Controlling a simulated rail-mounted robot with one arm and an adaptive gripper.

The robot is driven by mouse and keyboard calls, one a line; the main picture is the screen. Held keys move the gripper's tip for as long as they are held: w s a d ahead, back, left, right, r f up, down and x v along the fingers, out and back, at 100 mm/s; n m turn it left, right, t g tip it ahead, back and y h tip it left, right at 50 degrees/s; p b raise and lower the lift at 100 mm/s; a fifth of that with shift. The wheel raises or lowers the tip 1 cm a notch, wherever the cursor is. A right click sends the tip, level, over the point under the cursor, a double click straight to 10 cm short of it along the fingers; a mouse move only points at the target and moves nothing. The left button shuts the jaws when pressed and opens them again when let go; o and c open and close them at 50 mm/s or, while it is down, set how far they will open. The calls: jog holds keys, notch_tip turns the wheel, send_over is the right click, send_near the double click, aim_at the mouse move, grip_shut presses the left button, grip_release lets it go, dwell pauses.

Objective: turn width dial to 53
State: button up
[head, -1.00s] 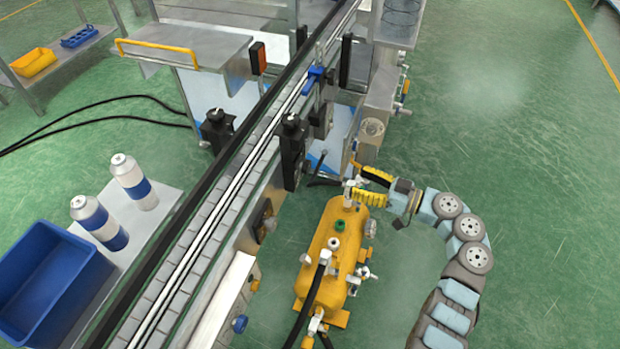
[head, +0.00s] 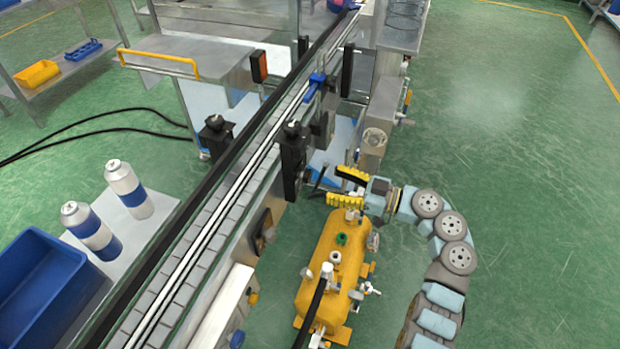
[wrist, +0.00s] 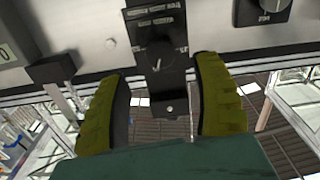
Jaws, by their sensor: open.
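In the wrist view a round black dial (wrist: 158,55) sits on a black plate with small white scale marks. The marks are too small to read, and I cannot tell its setting. My gripper (wrist: 163,78) is open, with one yellow-padded finger on each side of the plate and nothing between them in a grip. In the head view my gripper (head: 335,184) points left at the conveyor's near side, just right of a black upright unit (head: 293,160) with a knob on top. The dial's face cannot be made out in the head view.
The conveyor (head: 215,215) runs diagonally. A yellow tank (head: 333,265) with valves stands on the floor just below my gripper. In the wrist view a black lever block (wrist: 54,68) is at left and another knob (wrist: 268,8) at upper right. Open floor lies to the right.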

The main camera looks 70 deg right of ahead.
aim_at(310, 177)
jog(key=w+b, duration=0.1)
jog(key=w, duration=0.6)
jog(key=shift+a, duration=0.1)
jog(key=shift+s, duration=0.1)
jog(key=c, duration=1.2)
